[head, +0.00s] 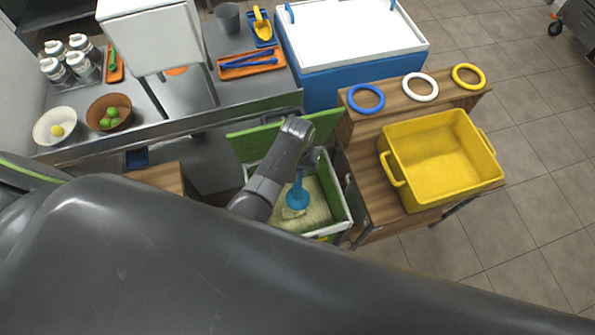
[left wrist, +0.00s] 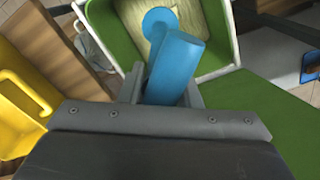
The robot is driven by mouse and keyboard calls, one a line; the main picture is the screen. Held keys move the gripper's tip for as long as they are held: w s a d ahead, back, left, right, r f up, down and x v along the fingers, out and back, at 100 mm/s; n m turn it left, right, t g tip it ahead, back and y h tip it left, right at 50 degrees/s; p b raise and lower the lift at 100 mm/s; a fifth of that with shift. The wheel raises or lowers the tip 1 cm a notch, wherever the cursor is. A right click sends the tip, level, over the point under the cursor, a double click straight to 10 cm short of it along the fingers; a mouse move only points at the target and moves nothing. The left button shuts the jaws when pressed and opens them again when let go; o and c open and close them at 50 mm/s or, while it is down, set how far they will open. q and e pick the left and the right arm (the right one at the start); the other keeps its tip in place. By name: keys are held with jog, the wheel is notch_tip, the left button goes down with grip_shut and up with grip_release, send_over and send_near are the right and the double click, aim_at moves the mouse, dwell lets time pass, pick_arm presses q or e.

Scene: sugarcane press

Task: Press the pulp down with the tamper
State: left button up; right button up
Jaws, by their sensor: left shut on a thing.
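The blue tamper (head: 297,192) stands roughly upright in the green-and-white bin (head: 341,191). Its lower end is at the pale yellowish pulp (head: 315,212) inside. My left gripper (head: 308,160) is above the bin and shut on the tamper's handle. In the left wrist view the tamper (left wrist: 176,68) sits between the fingers of my left gripper (left wrist: 166,92), its round blue foot beyond. The pulp (left wrist: 198,25) shows around the foot, within the bin's green rim (left wrist: 124,28). I cannot tell how firmly the foot touches the pulp. My right gripper is not in view.
A yellow tub (head: 440,160) stands on the wooden stand (head: 375,190) right of the bin, with blue, white and yellow rings behind it. A green lid (head: 262,140) stands open at the bin's back. The metal counter (head: 235,92) holds bowls, jars and trays.

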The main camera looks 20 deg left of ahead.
pick_arm(q)
jog(key=shift+r, duration=2.8)
